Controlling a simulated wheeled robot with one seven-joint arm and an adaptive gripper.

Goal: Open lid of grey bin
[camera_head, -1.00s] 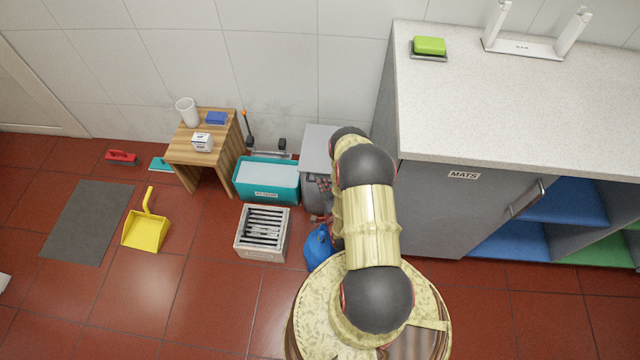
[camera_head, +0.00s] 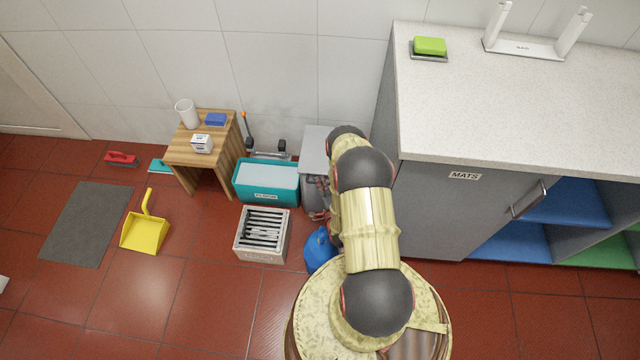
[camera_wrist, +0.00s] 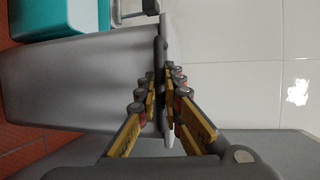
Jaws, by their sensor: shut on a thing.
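The grey bin (camera_head: 313,145) stands against the wall between the teal tub and the cabinet, partly hidden behind my arm. In the wrist view its smooth grey body (camera_wrist: 75,85) fills the left side, turned sideways. The bin's lid (camera_wrist: 164,32) shows as a thin grey edge along the top of the body and looks closed. My gripper (camera_wrist: 161,82) is shut on the lid's edge, with one finger on each side of it. In the head view my gripper (camera_head: 321,186) is mostly hidden by my arm at the bin's front.
A teal tub (camera_head: 265,196) is just left of the bin. A pale crate (camera_head: 262,256) and a blue container (camera_head: 319,248) stand in front. The grey cabinet (camera_head: 436,205) is close on the right. A wooden stool (camera_head: 216,158) and yellow dustpan (camera_head: 146,234) are farther left.

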